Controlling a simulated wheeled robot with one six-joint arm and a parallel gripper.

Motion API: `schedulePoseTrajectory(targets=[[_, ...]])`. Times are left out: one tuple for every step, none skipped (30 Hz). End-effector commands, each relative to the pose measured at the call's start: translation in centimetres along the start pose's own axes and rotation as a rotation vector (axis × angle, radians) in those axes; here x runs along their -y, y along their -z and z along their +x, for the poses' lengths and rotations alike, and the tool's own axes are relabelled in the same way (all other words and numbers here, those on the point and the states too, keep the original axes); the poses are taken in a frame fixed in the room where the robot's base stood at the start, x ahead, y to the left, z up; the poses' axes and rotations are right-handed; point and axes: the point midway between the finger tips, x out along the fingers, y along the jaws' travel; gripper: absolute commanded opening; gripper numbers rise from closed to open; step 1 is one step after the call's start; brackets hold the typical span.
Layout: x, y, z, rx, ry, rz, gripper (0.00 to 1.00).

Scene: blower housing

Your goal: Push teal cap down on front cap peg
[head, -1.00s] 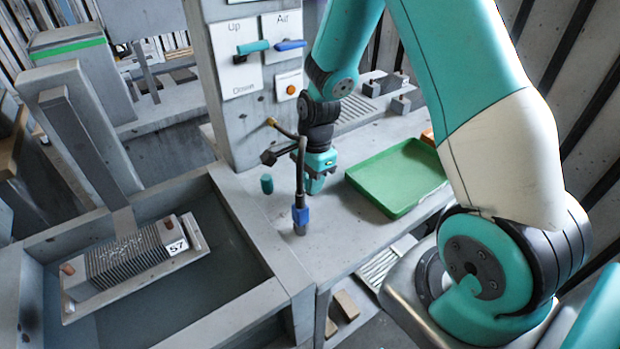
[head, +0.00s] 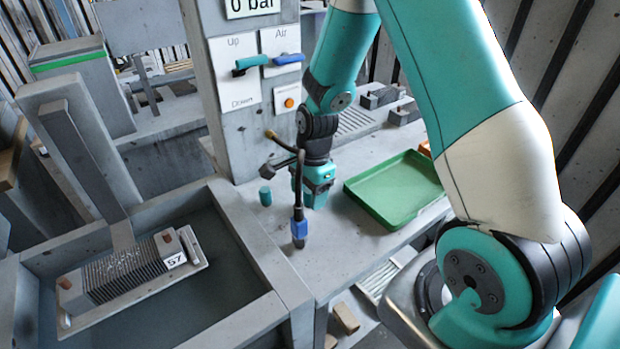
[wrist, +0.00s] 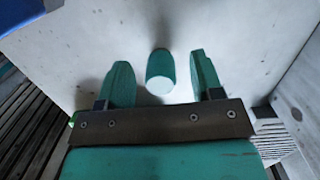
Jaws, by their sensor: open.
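A small teal cap (head: 265,196) stands upright on the grey bench, left of my gripper (head: 315,199) in the head view. My gripper is low over the bench, behind the hanging hose, with its jaws open. In the wrist view a teal cylinder with a pale end face, which looks like the cap (wrist: 160,70), shows in the gap between the two spread fingers (wrist: 163,82), touching neither. The finned block (head: 125,272), tagged 57, lies in the sunken basin with a brown stub at each end. I cannot tell which stub is the front cap peg.
A hose with a blue end (head: 299,229) hangs in front of my gripper. A green tray (head: 397,211) lies to its right. A post with Up/Down and Air levers (head: 250,65) rises behind. The basin's wall (head: 238,240) separates block and bench.

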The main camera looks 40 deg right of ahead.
Motion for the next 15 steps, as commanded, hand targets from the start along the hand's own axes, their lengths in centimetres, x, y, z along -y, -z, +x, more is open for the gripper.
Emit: schedulePoseTrajectory(targets=[[0.0,0.0,-0.4,0.000,0.002,0.000,0.60],[0.1,0.0,-0.7,0.000,0.002,0.000,0.60],[0.1,0.0,-1.3,-0.001,0.005,0.000,0.60],[0.1,0.0,-1.8,-0.001,0.005,0.000,0.60],[0.1,0.0,-2.3,-0.001,0.006,0.000,0.60],[0.1,0.0,-3.2,-0.001,0.006,0.000,0.60],[0.1,0.0,-3.9,-0.001,0.008,0.000,0.60],[0.1,0.0,-4.7,-0.001,0.008,0.000,0.60],[0.1,0.1,-5.8,-0.002,0.008,0.000,0.60],[0.1,0.1,-6.6,-0.002,0.009,0.000,0.60],[0.1,0.1,-7.4,-0.002,0.009,0.001,0.60],[0.1,0.1,-8.4,-0.002,0.009,0.001,0.60],[0.1,0.1,-9.2,-0.002,0.008,0.001,0.60],[0.1,0.1,-10.0,-0.002,0.008,0.001,0.60],[0.1,0.1,-11.0,-0.002,0.008,0.001,0.60]])
